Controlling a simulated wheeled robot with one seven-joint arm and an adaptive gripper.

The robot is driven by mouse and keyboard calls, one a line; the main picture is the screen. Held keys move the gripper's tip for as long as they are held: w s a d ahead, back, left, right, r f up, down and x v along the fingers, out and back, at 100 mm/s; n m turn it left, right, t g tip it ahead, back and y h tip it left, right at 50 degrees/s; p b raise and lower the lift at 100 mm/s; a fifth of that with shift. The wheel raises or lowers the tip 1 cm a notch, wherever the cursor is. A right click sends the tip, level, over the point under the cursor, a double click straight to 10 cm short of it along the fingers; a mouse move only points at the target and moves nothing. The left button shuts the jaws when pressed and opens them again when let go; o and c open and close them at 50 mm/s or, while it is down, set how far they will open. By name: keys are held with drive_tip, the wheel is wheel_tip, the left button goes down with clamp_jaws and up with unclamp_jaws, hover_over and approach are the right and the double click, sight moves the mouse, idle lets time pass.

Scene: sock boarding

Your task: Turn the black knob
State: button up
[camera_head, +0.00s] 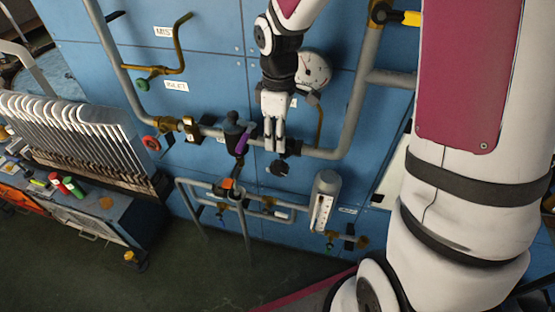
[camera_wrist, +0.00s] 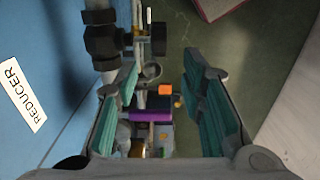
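The black knob (camera_head: 279,168) is a dark round part just below the horizontal grey pipe, under my gripper. In the wrist view the black knob (camera_wrist: 158,40) stands out from a black pipe fitting (camera_wrist: 100,40), beyond the fingertips and a little left of the middle. My gripper (camera_head: 274,148) points down in front of the pipe, its tips just above the knob. The wrist view shows my gripper (camera_wrist: 160,70) open, with teal pads apart and nothing held between them. The knob looks clear of both fingers.
The purple handle (camera_head: 241,144) of a dark valve is close to the left of my gripper. A red ring (camera_head: 151,142) is farther left. A round gauge (camera_head: 313,69) is above right, and a clear cylinder (camera_head: 325,200) stands below right. The blue panel (camera_head: 220,60) is behind.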

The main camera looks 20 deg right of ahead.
sight(278, 162)
wheel_tip(278, 162, down, 11)
drive_tip(key=shift+r+p, duration=0.2)
drive_tip(key=shift+p, duration=0.1)
clamp_jaws()
